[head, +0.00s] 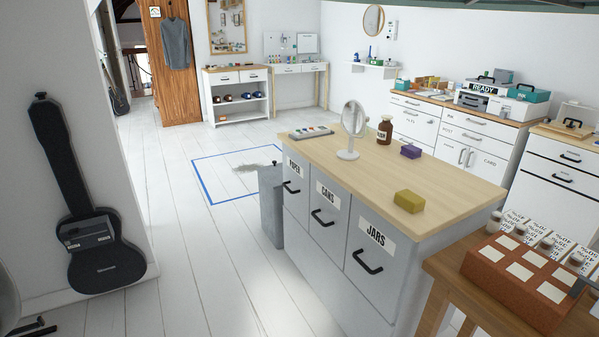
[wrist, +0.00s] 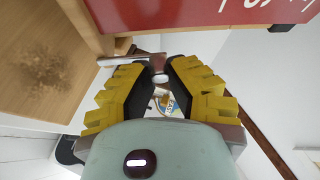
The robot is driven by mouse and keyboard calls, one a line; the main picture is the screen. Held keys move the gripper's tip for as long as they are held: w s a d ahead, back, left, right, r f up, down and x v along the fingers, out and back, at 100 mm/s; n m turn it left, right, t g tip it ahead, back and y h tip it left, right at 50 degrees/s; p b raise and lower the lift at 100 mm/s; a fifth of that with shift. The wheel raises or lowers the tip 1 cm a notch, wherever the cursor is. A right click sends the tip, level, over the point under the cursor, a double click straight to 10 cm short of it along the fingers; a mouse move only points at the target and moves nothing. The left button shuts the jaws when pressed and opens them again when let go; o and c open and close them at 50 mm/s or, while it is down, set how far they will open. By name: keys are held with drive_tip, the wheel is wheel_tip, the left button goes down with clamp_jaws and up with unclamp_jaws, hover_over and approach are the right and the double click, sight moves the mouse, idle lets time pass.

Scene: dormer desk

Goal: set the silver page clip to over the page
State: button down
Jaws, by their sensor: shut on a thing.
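In the wrist view, my gripper (wrist: 159,76) has yellow ridged finger pads that close in around a small silver piece with a round pale end. A silver bar (wrist: 122,59) runs left from it, level with the fingertips; this looks like the page clip. The fingertips hide part of it. I cannot make out a page for certain; a small blue and yellow printed patch (wrist: 168,104) shows between the fingers. The head view shows neither my gripper nor the clip clearly.
A wooden panel (wrist: 45,60) with a dark smudge lies left of my gripper, and a red lettered board (wrist: 190,12) is above. In the head view, a wood-topped island (head: 335,167) and a table with a brick-red card rack (head: 515,285) stand close by.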

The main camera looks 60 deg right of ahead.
drive_tip(key=shift+f, duration=0.35)
drive_tip(key=c, duration=0.8)
unclamp_jaws()
drive_tip(key=shift+r, duration=0.2)
drive_tip(key=shift+c, duration=0.2)
drive_tip(key=shift+r, duration=0.25)
wheel_tip(320, 180, up, 10)
drive_tip(key=shift+f, duration=0.2)
